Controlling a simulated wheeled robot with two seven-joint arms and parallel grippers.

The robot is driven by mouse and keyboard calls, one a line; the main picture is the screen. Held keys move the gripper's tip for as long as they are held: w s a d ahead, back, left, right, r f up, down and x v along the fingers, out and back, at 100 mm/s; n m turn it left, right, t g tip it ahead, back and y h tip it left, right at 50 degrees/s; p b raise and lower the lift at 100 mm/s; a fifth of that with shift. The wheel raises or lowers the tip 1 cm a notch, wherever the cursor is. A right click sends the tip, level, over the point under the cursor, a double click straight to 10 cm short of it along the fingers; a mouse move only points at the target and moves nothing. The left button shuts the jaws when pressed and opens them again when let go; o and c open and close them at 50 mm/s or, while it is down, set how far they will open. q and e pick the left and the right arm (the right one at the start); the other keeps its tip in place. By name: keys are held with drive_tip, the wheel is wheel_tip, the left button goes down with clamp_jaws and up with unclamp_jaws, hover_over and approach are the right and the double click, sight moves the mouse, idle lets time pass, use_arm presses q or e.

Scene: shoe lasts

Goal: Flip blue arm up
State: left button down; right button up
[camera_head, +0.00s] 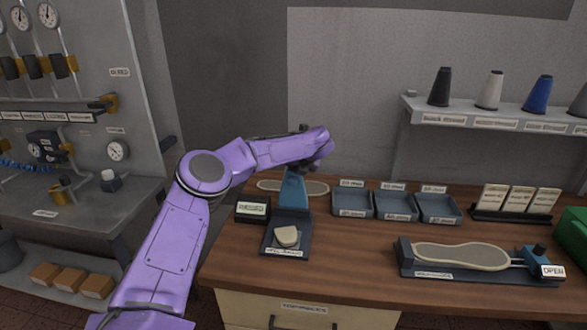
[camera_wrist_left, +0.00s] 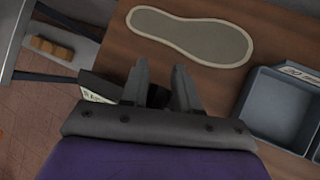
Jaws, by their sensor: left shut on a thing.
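The blue arm (camera_head: 293,192) stands roughly upright at the back of a dark base (camera_head: 288,246) on the wooden bench, with a pale rounded piece (camera_head: 287,236) lying on the base in front of it. My left gripper (camera_head: 312,160) is at the top of the blue arm and shut on it; the contact is partly hidden by the gripper and my purple arm. In the left wrist view the two dark fingers (camera_wrist_left: 160,85) show with a narrow gap, and the blue arm cannot be made out there. My right gripper is not in view.
A flat sole (camera_head: 318,188) lies behind the blue arm; it also shows in the wrist view (camera_wrist_left: 190,38). Blue trays (camera_head: 352,205) stand to the right. A fixture with a sole (camera_head: 460,256) is further right. A small labelled box (camera_head: 252,209) is close left.

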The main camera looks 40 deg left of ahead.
use_arm(q)
drive_tip(key=shift+s+d+f, duration=0.15)
drive_tip(key=shift+f, duration=0.55)
drive_tip(key=c, duration=1)
unclamp_jaws()
drive_tip(key=shift+o, duration=0.2)
drive_tip(key=w+d+r+p, duration=0.1)
drive_tip(key=w+r+p, duration=0.1)
drive_tip(key=r+p, duration=0.2)
drive_tip(key=w+d+r+p, duration=0.1)
drive_tip(key=d+r+p, duration=0.1)
drive_tip(key=r+p, duration=0.2)
wheel_tip(320, 180, up, 3)
drive_tip(key=shift+w+d+r, duration=0.15)
drive_tip(key=shift+w+r, duration=0.05)
drive_tip(key=shift+w, duration=0.2)
